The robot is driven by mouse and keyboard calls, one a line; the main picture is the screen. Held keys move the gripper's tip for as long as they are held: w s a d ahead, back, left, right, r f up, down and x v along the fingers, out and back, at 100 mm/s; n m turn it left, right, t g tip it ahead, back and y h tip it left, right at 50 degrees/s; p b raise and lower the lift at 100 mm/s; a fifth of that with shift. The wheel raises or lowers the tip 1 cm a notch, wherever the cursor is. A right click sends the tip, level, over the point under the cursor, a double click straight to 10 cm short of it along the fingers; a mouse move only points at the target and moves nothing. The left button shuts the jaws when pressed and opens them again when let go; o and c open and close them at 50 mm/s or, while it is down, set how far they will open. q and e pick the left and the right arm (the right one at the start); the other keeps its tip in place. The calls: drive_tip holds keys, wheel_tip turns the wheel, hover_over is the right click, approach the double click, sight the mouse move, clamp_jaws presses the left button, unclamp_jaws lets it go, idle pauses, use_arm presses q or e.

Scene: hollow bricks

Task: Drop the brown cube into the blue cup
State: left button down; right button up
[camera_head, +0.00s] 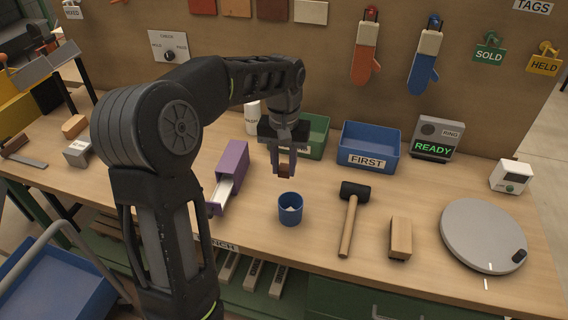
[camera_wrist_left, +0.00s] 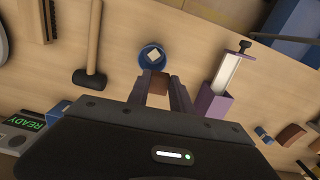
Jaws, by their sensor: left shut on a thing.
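My left gripper (camera_head: 283,168) is shut on the brown cube (camera_head: 284,170), which it holds in the air above and slightly behind the blue cup (camera_head: 290,212) in the head view. The cup stands upright on the bench, and something pale shows inside it. In the left wrist view the cube (camera_wrist_left: 159,84) is between the fingers of the left gripper (camera_wrist_left: 160,88). The blue cup (camera_wrist_left: 151,58) shows just beyond it, with a pale block inside. My right gripper is not in view.
A purple box (camera_head: 232,163) stands left of the cup. A mallet (camera_head: 350,215), a tan block (camera_head: 401,238) and a grey round plate (camera_head: 483,236) lie to the right. A green bin (camera_head: 318,136) and a blue bin (camera_head: 368,146) stand behind.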

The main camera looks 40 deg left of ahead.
sight(284, 176)
use_arm(q)
drive_tip(key=shift+f+b, duration=1.85)
drive_tip(key=shift+f, duration=0.8)
drive_tip(key=c, duration=1.1)
unclamp_jaws()
drive_tip(key=shift+o, duration=0.2)
drive_tip(key=shift+r, duration=0.1)
drive_tip(key=shift+r+b, duration=0.35)
drive_tip(key=shift+r, duration=3.5)
